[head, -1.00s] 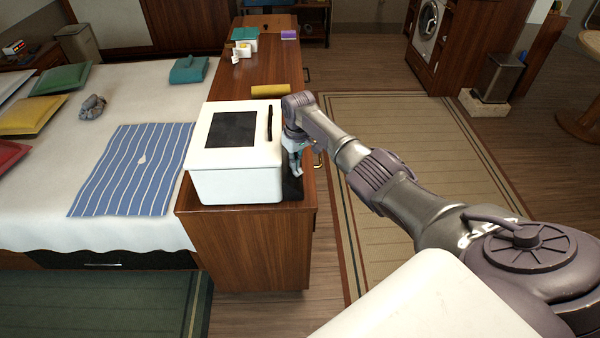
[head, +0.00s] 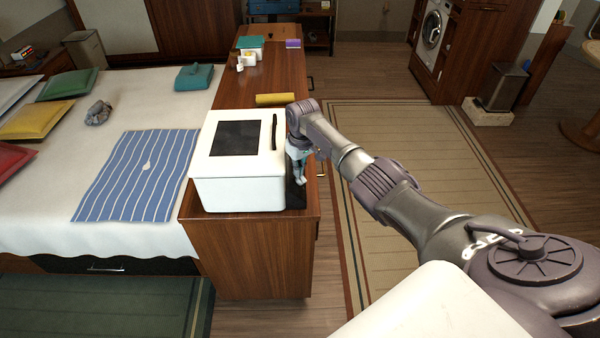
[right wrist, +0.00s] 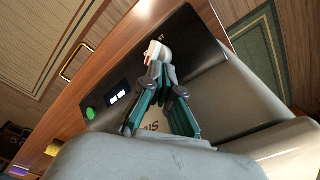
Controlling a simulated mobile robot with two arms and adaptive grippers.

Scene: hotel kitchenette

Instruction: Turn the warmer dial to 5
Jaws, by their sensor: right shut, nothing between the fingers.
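The warmer is a white box (head: 240,195) with a dark window on its lid, standing at the near end of the wooden counter. Its black control panel (right wrist: 195,45) shows in the right wrist view, with a green button (right wrist: 90,113) and a small lit display (right wrist: 118,97). My right gripper (head: 300,178) points down beside the warmer's right side, at the panel. In the right wrist view its fingers (right wrist: 157,58) are shut and empty. A small white and red part shows at the fingertips; I cannot tell whether it is the dial. The dial's setting is not readable. My left gripper is out of view.
The wooden counter (head: 265,85) runs back behind the warmer, with a yellow roll (head: 275,99) close behind it. A bed with a striped blue cloth (head: 140,175) lies to the left. Open floor with a beige rug (head: 420,140) is to the right.

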